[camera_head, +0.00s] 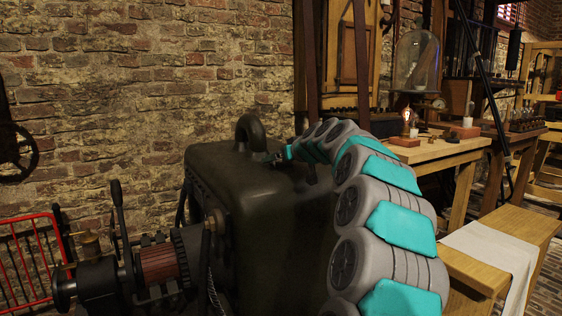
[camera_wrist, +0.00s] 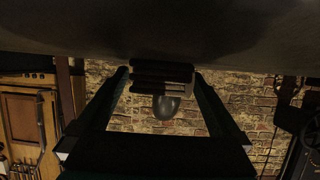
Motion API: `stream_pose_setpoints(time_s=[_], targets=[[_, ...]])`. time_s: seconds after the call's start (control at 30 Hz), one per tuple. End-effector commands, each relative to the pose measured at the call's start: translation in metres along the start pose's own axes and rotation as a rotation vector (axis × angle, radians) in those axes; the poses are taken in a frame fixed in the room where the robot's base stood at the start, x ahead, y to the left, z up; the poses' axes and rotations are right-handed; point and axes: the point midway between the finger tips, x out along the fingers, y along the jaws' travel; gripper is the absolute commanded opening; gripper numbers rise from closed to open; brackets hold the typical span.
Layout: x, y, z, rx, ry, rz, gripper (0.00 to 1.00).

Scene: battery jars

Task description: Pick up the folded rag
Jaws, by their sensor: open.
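A pale cloth (camera_head: 492,250) lies flat over the wooden bench at the lower right of the head view and hangs over its front edge. I cannot tell whether it is the folded rag; no other cloth shows clearly. My gripper (camera_head: 273,158) is far to the left of it, low over the top of the dark machine, beside a curved pipe. In the wrist view my gripper (camera_wrist: 160,76) shows two dark fingers set apart. A dark ridged block shows between their tips; I cannot tell what it is. The cloth is not in the wrist view.
The dark machine casing (camera_head: 262,225) stands close in front, its curved pipe (camera_head: 250,130) rising from the top. A red rail (camera_head: 35,262) is at the left. A wooden worktable (camera_head: 440,155) with a glass dome (camera_head: 416,62) stands behind the bench (camera_head: 533,222).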

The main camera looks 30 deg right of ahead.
Motion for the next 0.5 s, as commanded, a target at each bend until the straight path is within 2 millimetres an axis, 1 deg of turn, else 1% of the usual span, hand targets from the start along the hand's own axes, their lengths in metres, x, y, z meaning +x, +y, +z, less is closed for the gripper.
stream_pose_setpoints(time_s=[0.07, 0.5], targets=[[0.0, -0.0001, 0.0002, 0.0, 0.0, 0.0, 1.0], [-0.0001, -0.0001, 0.0004, 0.0, -0.001, 0.0, 0.51]])
